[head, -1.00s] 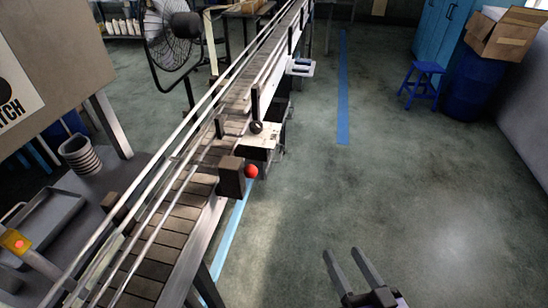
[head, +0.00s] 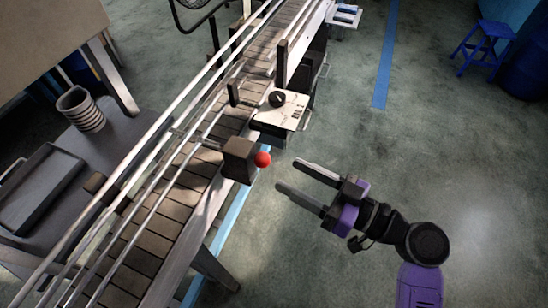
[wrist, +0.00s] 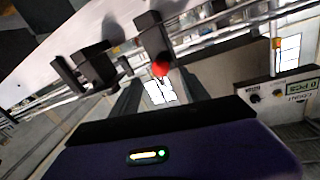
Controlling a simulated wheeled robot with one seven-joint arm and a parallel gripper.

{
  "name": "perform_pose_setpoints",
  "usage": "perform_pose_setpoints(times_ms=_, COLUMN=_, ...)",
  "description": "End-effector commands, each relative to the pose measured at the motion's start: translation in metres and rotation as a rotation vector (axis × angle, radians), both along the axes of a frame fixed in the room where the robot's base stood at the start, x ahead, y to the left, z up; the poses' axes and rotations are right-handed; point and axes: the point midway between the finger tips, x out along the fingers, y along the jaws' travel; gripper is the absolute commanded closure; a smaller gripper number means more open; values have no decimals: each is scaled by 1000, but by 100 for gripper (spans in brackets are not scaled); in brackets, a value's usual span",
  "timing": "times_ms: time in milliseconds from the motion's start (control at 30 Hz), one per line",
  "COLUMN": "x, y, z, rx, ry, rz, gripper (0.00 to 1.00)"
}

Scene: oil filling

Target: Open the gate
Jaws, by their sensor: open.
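A red ball knob (head: 263,159) sticks out from a dark block (head: 238,158) on the near side of the conveyor. This looks like the gate's handle, though I cannot make out the gate plate itself. My gripper (head: 288,174) is open and empty, its two fingers pointing at the knob from the right, a short gap away. In the wrist view the red knob (wrist: 160,69) shows ahead, above and between the fingers, with the dark block (wrist: 150,35) behind it.
The slatted conveyor (head: 172,207) with metal rails runs diagonally. A control box (head: 283,110) with a black knob is mounted beside it, just beyond the red knob. A grey table (head: 120,125) stands at left. The floor at right is clear; a blue stool (head: 482,45) stands far off.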

Motion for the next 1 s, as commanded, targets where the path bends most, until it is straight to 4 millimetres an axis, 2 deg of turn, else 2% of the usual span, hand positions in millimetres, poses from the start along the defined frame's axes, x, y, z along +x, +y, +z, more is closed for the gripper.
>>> perform_pose_setpoints(times_ms=200, x=18, y=31, z=3, rx=1, ry=2, rz=2, gripper=47)
perform_pose_setpoints(times_ms=400, x=29, y=48, z=1, rx=1, ry=3, rz=-1, gripper=47)
perform_pose_setpoints(times_ms=767, x=32, y=52, z=0, rx=0, ry=2, rz=-2, gripper=47)
perform_pose_setpoints(times_ms=1000, x=32, y=52, z=0, rx=0, ry=2, rz=-2, gripper=94)
